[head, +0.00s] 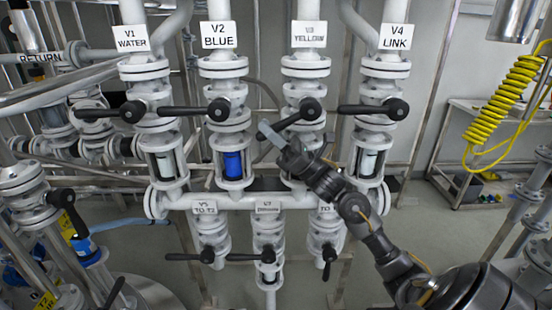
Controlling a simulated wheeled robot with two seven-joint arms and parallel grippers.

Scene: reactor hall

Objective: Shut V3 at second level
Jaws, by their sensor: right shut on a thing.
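The V3 valve (311,108) sits on the third pipe under a label (309,34) reading V3 YELLOW. Its black lever (293,119) points left and slants a little down from the pivot. My right gripper (268,134) reaches in from the lower right and is shut on the outer end of that lever. My right arm hides most of the sight glass below V3. My left gripper is not in view.
The V1 (132,111), V2 (219,110) and V4 (397,109) valves have levers pointing left, about level. V2's sight glass (234,164) shows blue. A lower row of valves (268,256) hangs under the white manifold. A yellow coiled hose (506,100) hangs at right.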

